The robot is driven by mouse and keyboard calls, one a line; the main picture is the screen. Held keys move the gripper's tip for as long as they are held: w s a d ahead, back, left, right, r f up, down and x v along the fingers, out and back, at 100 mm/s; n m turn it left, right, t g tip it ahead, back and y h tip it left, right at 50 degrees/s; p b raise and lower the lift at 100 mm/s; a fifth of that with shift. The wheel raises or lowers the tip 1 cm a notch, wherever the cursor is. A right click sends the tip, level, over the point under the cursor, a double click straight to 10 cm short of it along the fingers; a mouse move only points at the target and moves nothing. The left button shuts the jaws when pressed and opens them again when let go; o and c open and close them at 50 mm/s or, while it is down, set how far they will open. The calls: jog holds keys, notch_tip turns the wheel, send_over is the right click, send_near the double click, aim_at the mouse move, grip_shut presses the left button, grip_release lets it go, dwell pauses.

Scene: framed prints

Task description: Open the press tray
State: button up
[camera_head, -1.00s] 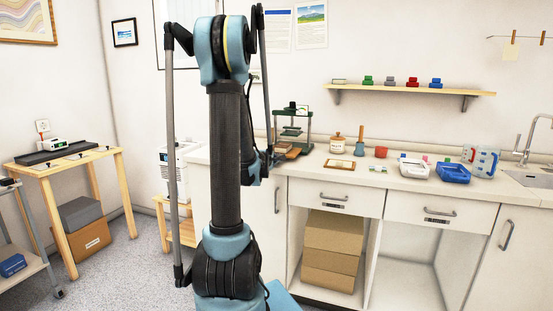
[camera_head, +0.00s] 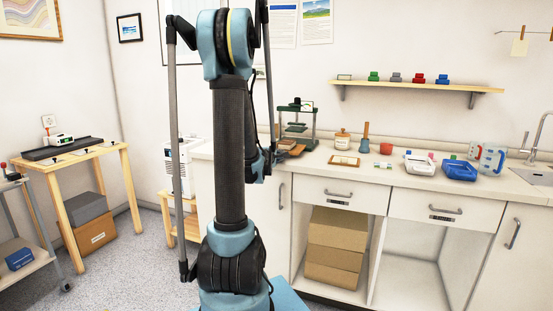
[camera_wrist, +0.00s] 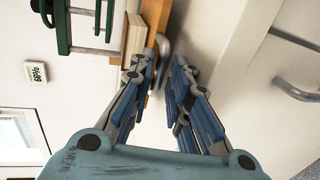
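The press with a green frame (camera_head: 312,128) stands on the counter, just right of my arm. Brown wooden parts (camera_head: 292,149) lie at its foot, partly hidden by my arm. In the wrist view, which is turned sideways, the green press frame (camera_wrist: 62,28) is at the upper left. An orange-brown wooden piece (camera_wrist: 157,14), which seems to be the press tray, is beside it, with a rounded grey handle (camera_wrist: 163,45) at its edge. My gripper (camera_wrist: 158,68) is open, its fingertips on either side of the handle. I cannot tell whether they touch it.
White drawer fronts (camera_head: 340,194) with handles lie below. A wooden table (camera_head: 80,165) stands at the left.

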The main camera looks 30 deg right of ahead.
jog(key=v, duration=1.2)
jog(key=shift+f, duration=0.2)
dwell(0.4)
jog(key=s+a+f+m+g+y, duration=0.2)
jog(key=s+a+f+y, duration=0.2)
jog(key=s+a, duration=0.4)
jog(key=s+a+f+m+g+y, duration=0.3)
jog(key=s+a, duration=0.5)
jog(key=a, duration=0.5)
jog(key=s+a+f+m+g+y, duration=0.2)
jog(key=s+a+f+m+y, duration=0.1)
jog(key=s+a+f, duration=0.4)
jog(key=s+a+y, duration=0.1)
jog(key=a, duration=0.2)
jog(key=shift+s+a+g+y, duration=0.15)
jog(key=shift+s+g+y, duration=0.15)
jog(key=shift+y, duration=0.1)
